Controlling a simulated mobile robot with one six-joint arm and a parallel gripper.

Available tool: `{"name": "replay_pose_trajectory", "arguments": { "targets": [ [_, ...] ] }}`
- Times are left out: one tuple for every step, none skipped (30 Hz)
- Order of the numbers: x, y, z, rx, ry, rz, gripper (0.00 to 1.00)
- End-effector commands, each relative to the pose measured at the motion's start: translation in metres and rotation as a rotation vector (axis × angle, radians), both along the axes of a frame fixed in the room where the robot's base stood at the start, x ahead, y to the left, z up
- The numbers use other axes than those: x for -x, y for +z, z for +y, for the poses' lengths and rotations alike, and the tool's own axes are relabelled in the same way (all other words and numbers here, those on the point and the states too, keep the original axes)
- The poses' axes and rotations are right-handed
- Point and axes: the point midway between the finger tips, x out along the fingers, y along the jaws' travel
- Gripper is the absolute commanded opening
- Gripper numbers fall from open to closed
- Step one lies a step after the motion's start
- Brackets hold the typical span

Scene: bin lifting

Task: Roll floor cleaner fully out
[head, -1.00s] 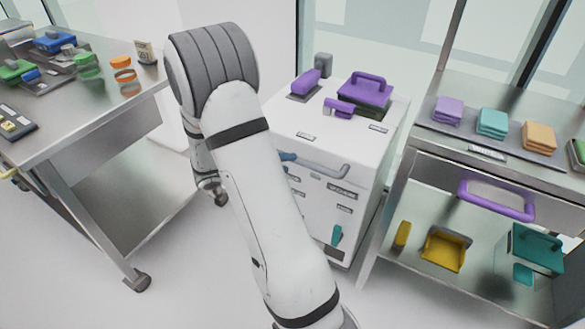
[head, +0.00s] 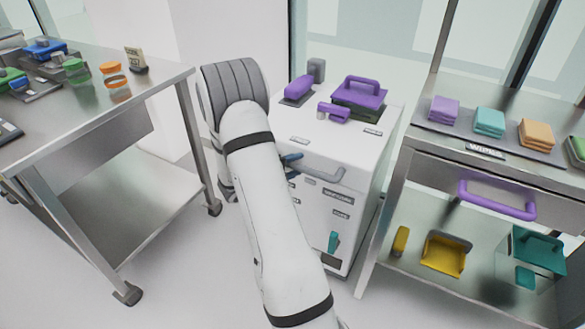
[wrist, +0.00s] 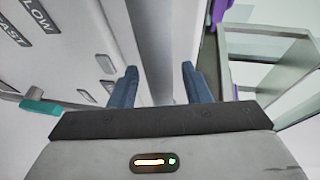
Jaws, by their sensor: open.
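The floor cleaner (head: 325,210) looks to be the white box-shaped machine standing between two metal tables, with purple parts on top. A grey handle (head: 325,174) crosses its upper front. My gripper (head: 291,161) is at the left end of this handle in the head view, mostly hidden by my arm. In the wrist view my gripper (wrist: 158,85) is open, its two blue fingers apart. A white edge and grey surface show beyond the gap. The cleaner's labelled panel (wrist: 60,45) fills the left side. I cannot tell whether the fingers touch the handle.
A metal table (head: 150,92) with coloured items stands at left. A metal shelf unit (head: 415,165) stands close to the cleaner's right side, with folded cloths on top and a purple handle (head: 497,200) in front. White floor shows at the front and left.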

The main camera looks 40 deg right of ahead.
Motion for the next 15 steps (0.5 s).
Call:
{"name": "replay_pose_trajectory", "arguments": {
  "targets": [
    [0.0, -0.0001, -0.0003, 0.0, 0.0, 0.0, 0.43],
    [0.0, 0.0, -0.0003, 0.0, 0.0, 0.0, 0.43],
    [0.0, 0.0002, -0.0002, 0.0, 0.0, 0.0, 0.43],
    [0.0, 0.0002, -0.0002, 0.0, 0.0, 0.0, 0.43],
    [0.0, 0.0002, -0.0002, 0.0, 0.0, 0.0, 0.43],
    [0.0001, 0.0002, -0.0002, 0.0, 0.0, 0.0, 0.42],
    [0.0001, 0.0002, -0.0002, 0.0, 0.0, 0.0, 0.39],
    [0.0002, 0.0002, -0.0002, 0.0, 0.0, 0.0, 0.37],
    [0.0002, 0.0002, -0.0002, 0.0, -0.001, -0.001, 0.33],
    [0.0002, 0.0002, -0.0002, 0.0, -0.001, -0.001, 0.31],
    [0.0003, 0.0002, -0.0002, 0.0, -0.001, -0.001, 0.29],
    [0.0003, 0.0002, -0.0003, 0.0, -0.001, -0.001, 0.25],
    [0.0003, 0.0002, -0.0003, 0.0, -0.001, -0.001, 0.23],
    [0.0003, 0.0002, -0.0003, 0.0, -0.001, -0.001, 0.2],
    [0.0004, 0.0002, -0.0003, 0.0, -0.001, -0.001, 0.17]
  ]
}}
